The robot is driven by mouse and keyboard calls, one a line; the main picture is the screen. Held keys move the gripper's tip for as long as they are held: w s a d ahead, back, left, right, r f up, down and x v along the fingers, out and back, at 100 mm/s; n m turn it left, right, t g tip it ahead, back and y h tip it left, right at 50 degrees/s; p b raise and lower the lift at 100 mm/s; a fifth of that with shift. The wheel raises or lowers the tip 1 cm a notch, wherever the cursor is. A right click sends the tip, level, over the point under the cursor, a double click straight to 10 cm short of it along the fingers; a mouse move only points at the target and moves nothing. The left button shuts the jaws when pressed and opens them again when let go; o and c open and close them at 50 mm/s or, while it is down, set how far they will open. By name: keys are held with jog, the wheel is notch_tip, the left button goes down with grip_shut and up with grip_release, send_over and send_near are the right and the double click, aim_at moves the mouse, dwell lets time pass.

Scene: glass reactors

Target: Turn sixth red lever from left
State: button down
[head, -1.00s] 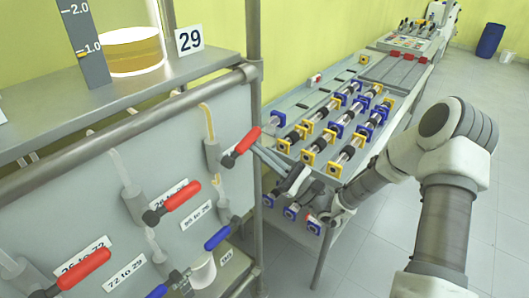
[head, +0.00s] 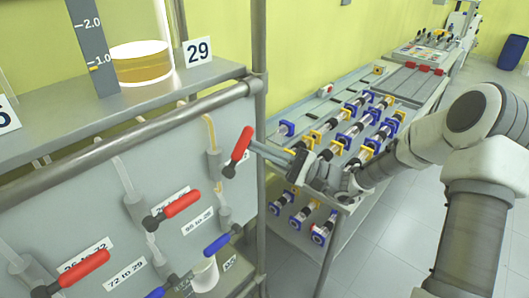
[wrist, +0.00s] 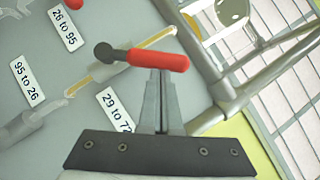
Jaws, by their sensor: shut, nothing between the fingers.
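The rightmost red lever in view (head: 240,146) is on the grey valve panel (head: 75,200), its handle tilted steeply up and slightly right. My gripper (head: 254,146) reaches in from the right. Its fingers are shut with nothing between them, and the tips appear to touch the side of the red handle. In the wrist view the same red lever (wrist: 158,60) lies across the tips of my gripper (wrist: 159,72), its dark pivot to the left. Two more red levers, one in the middle (head: 182,203) and one at lower left (head: 84,268), point up and right.
Blue levers (head: 218,244) sit lower on the panel. A metal frame post (head: 260,200) stands just right of the lever, near my gripper. A shelf above holds a glass vessel (head: 141,65) of amber liquid. A bench (head: 345,95) with several blue and yellow fittings is behind my arm.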

jog(key=r+n+g+h, duration=0.1)
jog(key=n, duration=0.1)
jog(key=s+a+r+n+g, duration=0.1)
jog(key=n, duration=0.1)
jog(key=shift+s+r+h, duration=0.1)
jog(key=shift+h, duration=0.3)
jog(key=shift+s+a+r+n+h+b, duration=0.2)
jog(key=shift+s+a+r+n+h, duration=0.2)
jog(key=shift+n, duration=0.3)
jog(key=shift+s+a+r+n+h+b, duration=0.15)
jog(key=shift+s+r+n+h, duration=0.15)
jog(key=shift+n+h, duration=0.3)
